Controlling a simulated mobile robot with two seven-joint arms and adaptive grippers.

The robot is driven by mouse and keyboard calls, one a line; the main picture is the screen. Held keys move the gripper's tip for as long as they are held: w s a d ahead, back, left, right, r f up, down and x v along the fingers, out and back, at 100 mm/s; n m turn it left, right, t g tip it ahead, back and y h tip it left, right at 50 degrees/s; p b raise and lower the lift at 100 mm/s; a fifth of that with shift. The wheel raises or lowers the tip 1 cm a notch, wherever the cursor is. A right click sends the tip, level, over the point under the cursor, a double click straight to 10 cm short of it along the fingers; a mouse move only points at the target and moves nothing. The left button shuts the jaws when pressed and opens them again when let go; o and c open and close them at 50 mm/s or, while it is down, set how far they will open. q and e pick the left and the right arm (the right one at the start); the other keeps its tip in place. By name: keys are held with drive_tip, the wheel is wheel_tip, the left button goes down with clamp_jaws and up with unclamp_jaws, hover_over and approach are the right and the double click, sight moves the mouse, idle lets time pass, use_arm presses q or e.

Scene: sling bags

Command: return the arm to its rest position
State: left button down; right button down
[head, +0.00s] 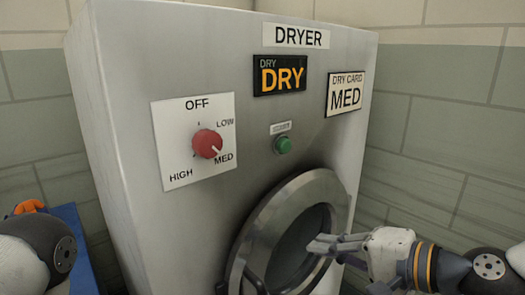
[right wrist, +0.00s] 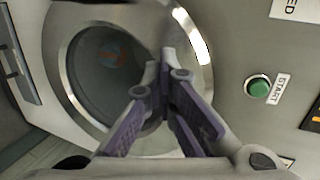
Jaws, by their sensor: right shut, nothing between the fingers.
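My right gripper (head: 318,243) reaches in from the right, in front of the round dryer door (head: 243,248). It is shut with nothing between its fingers. In the right wrist view its fingertips (right wrist: 165,75) are close together and overlap the door's metal ring (right wrist: 63,82) in the picture; whether they touch it is unclear. Part of my left arm (head: 40,250) shows at the lower left; its gripper is out of the picture.
The dryer (head: 190,230) has a red knob (head: 207,144) pointing at MED, a green button (head: 283,145), a DRY display (head: 280,76) and a MED card (head: 346,93). An orange item (head: 27,207) and a blue surface (head: 72,225) are at the left.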

drive_tip(key=s+f+n+g+h, duration=0.2)
drive_tip(key=s+f+g, duration=0.2)
drive_tip(key=s+f, duration=0.55)
drive_tip(key=s+f+n+g+h, duration=0.1)
drive_tip(key=s+f+g+h, duration=0.15)
drive_tip(key=s+f, duration=0.7)
drive_tip(key=s+d+f+n+g+h, duration=0.5)
drive_tip(key=s+d+f, duration=0.4)
drive_tip(key=s+f, duration=0.3)
drive_tip(key=shift+s+n, duration=0.4)
drive_tip(key=shift+s, duration=0.65)
drive_tip(key=shift+a, duration=0.1)
idle(3.8)
